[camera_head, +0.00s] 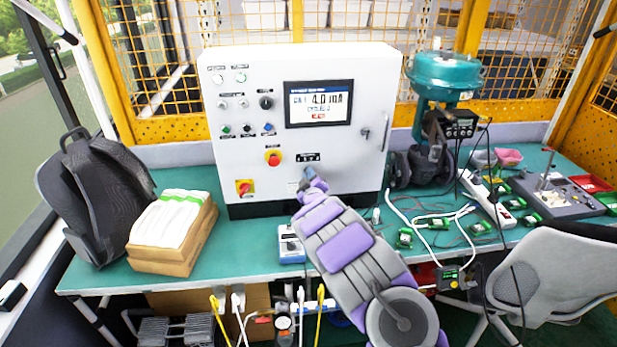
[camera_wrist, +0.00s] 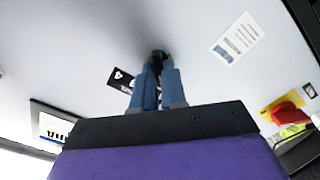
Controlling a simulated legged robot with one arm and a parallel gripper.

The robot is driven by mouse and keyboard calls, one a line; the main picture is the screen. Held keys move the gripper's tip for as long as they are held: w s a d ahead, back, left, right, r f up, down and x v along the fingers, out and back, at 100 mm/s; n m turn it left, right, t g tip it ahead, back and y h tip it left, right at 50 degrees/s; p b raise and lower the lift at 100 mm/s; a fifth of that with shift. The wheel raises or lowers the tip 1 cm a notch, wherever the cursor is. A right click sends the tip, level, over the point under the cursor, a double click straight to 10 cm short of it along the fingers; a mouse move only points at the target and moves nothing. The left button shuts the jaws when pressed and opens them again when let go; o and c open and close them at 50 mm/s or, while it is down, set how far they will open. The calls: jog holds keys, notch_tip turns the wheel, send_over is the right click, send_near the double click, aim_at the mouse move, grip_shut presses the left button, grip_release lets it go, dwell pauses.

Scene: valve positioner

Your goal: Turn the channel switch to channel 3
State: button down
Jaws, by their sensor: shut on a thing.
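A white control cabinet (camera_head: 225,165) stands on the bench. My gripper (camera_head: 309,173) reaches its lower front in the head view. In the wrist view my gripper's blue-grey fingers (camera_wrist: 158,80) are shut on a small black knob (camera_wrist: 158,55), which I take to be the channel switch. A black label plate (camera_head: 308,157) with white marks sits just above the gripper, and it also shows in the wrist view (camera_wrist: 119,80), partly behind a finger. The knob's pointer direction is hidden by the fingers. The cabinet's screen (camera_head: 319,104) reads about 4.0 mA; smaller text is unclear.
A black rotary knob (camera_head: 266,103) is higher up. A teal valve actuator (camera_head: 443,78) stands right. A box of papers (camera_head: 172,257) and a backpack (camera_head: 90,195) are left.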

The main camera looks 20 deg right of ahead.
jog(key=shift+m+p, duration=0.3)
jog(key=shift+p, duration=0.05)
jog(key=m+p, duration=0.9)
jog(key=m, duration=0.2)
jog(key=shift+d, duration=0.15)
jog(key=shift+p, duration=0.3)
dwell(0.4)
jog(key=c, duration=1.2)
grip_release()
jog(key=shift+s, duration=0.1)
